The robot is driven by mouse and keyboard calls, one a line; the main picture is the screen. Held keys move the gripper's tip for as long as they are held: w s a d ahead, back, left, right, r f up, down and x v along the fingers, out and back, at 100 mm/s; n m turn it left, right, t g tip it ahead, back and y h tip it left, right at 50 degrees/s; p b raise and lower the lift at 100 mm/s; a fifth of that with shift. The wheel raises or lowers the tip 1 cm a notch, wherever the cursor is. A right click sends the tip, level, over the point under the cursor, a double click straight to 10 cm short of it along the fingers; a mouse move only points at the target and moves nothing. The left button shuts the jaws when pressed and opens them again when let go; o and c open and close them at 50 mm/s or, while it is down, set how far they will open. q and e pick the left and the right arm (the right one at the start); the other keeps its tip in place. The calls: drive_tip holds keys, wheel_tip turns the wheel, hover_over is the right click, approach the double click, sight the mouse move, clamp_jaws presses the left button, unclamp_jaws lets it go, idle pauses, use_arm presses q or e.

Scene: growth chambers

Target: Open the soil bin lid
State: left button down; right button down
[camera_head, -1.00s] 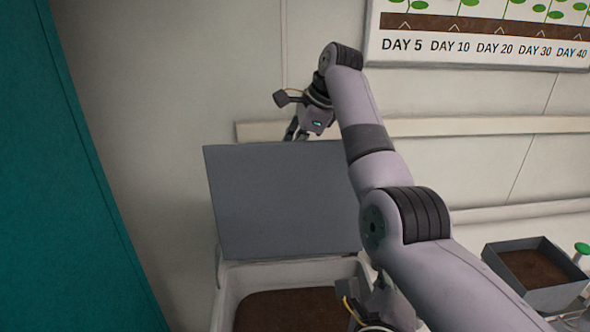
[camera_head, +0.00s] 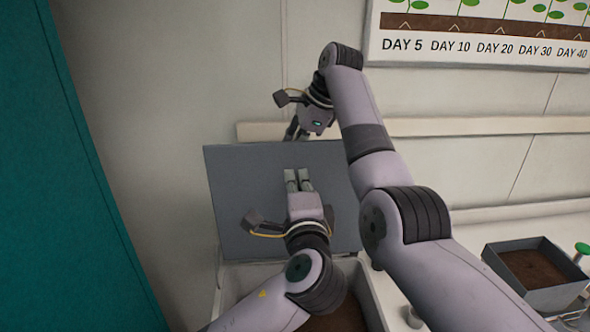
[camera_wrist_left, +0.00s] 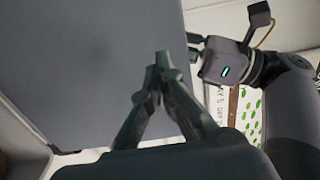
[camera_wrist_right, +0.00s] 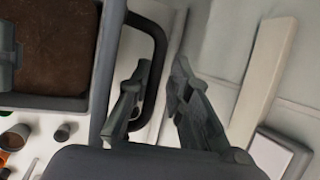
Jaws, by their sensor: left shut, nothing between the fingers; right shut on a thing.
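The soil bin lid (camera_head: 240,205) is a grey panel, raised steeply upright at the back of the white soil bin (camera_head: 226,290). Brown soil (camera_head: 335,318) shows inside, partly behind my left arm. My right gripper (camera_head: 296,132) is at the lid's top edge, its fingers partly hidden behind it. In the right wrist view it (camera_wrist_right: 158,95) is shut on the dark looped lid handle (camera_wrist_right: 160,40). My left gripper (camera_head: 298,180) is shut and empty in front of the lid's face. The lid fills much of the left wrist view (camera_wrist_left: 80,60); whether the fingertips touch it is unclear.
A teal panel (camera_head: 60,180) stands at the left. A dark tray of soil (camera_head: 535,275) sits on the counter at the right, beside a green-topped item (camera_head: 582,249). A wall rail (camera_head: 460,126) and a growth poster (camera_head: 480,35) are behind.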

sight(292, 160)
use_arm(q)
drive_tip(key=shift+w, duration=2.05)
use_arm(e)
drive_tip(key=shift+w+d+f, duration=0.15)
drive_tip(key=shift+w+f, duration=0.1)
drive_tip(key=shift+f, duration=0.05)
use_arm(q)
drive_tip(key=shift+w+r+g, duration=0.1)
drive_tip(key=shift+w+g, duration=0.2)
drive_tip(key=shift+w, duration=0.55)
use_arm(e)
drive_tip(key=shift+s, duration=0.1)
